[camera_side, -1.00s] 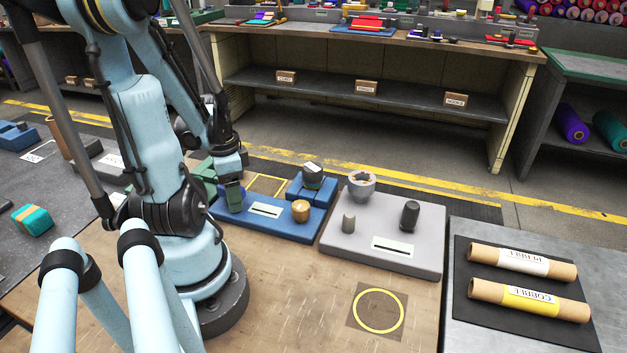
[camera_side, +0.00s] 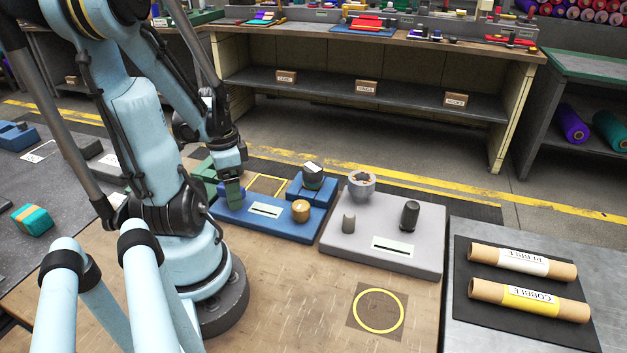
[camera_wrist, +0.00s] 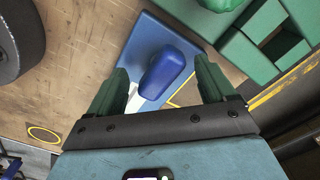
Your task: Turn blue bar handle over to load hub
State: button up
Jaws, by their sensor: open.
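The blue bar handle (camera_wrist: 168,72) shows in the wrist view as a rounded blue piece above a blue board (camera_wrist: 137,47). My gripper (camera_wrist: 160,66) is open, with one green finger on each side of the handle and a visible gap at each side. In the side view my gripper (camera_side: 233,192) is low over the left end of the blue board (camera_side: 262,227), and the handle is mostly hidden there. The board also carries a brass knob (camera_side: 300,211) and a dark round part (camera_side: 313,178) on a blue block. I cannot tell which part is the load hub.
Green blocks (camera_wrist: 255,50) lie close beside the handle in the wrist view. The wooden bench (camera_side: 290,300) in front is mostly clear.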

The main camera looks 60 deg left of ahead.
jog(key=shift+r, duration=1.85)
jog(key=w+d+r+t+y, duration=0.25)
jog(key=w+d, duration=0.45)
jog(key=w, duration=0.5)
jog(key=w+d+r+t+h, duration=0.1)
jog(key=w+d+r+t, duration=0.1)
jog(key=d, duration=0.5)
jog(key=w+d+r+t+h, duration=0.1)
jog(key=w+d+r+t, duration=0.1)
jog(key=w+d, duration=0.2)
jog(key=d, duration=0.2)
jog(key=shift+d+r+t, duration=0.15)
jog(key=shift+d+t, duration=0.2)
jog(key=shift+d, duration=0.05)
jog(key=shift+o, duration=0.4)
jog(key=shift+a+h, duration=0.1)
jog(key=shift+h, duration=0.15)
